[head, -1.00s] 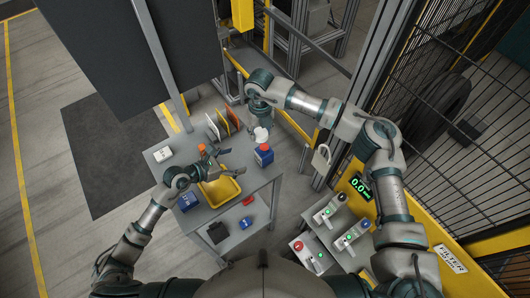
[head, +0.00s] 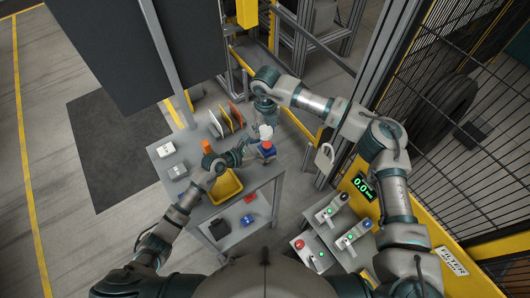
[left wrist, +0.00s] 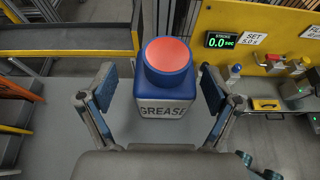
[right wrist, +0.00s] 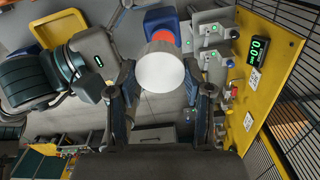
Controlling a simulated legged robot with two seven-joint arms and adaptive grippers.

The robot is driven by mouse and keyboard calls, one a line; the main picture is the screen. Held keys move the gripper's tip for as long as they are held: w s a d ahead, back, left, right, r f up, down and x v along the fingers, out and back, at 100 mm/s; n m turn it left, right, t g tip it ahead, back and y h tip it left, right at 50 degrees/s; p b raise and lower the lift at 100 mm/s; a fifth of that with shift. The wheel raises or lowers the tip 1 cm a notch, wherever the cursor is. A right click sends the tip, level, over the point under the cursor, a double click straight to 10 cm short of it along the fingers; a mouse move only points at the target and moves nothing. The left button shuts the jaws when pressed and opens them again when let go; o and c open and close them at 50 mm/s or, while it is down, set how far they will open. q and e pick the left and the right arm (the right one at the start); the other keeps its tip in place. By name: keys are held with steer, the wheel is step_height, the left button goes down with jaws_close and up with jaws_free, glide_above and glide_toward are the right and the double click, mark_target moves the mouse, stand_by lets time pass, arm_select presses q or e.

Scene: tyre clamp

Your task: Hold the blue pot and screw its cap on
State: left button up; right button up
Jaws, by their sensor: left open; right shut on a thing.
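The blue pot (head: 267,151) stands upright at the right edge of the grey table. In the left wrist view the pot (left wrist: 172,88) has an orange-red round top and a GREASE label. My left gripper (head: 246,151) is open, with its fingers (left wrist: 158,92) either side of the pot and visible gaps. My right gripper (head: 265,118) is shut on the white cap (head: 266,132), just above the pot. The cap (right wrist: 161,73) is between the fingers (right wrist: 162,88) in the right wrist view, apart from the pot and partly covering its top.
A yellow tray (head: 228,188) lies under my left forearm. A yellow panel with a display (head: 363,187) and a mesh fence are at the right.

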mark_target(267, 145)
arm_select(q)
steer(key=shift+w+d+f, duration=0.15)
steer(key=shift+w+d, duration=0.05)
steer(key=shift+d, duration=0.6)
arm_select(e)
steer(key=shift+d, duration=0.55)
arm_select(q)
steer(key=shift+a, duration=0.5)
jaws_close()
arm_select(e)
steer(key=shift+a, duration=0.5)
arm_select(q)
steer(key=shift+d, duration=0.35)
arm_select(e)
steer(key=f, duration=0.5)
steer(key=shift+d, duration=0.3)
arm_select(q)
steer(key=shift+a, duration=0.15)
arm_select(e)
steer(key=shift+a, duration=0.1)
steer(key=shift+f, duration=0.8)
steer(key=shift+f, duration=0.6)
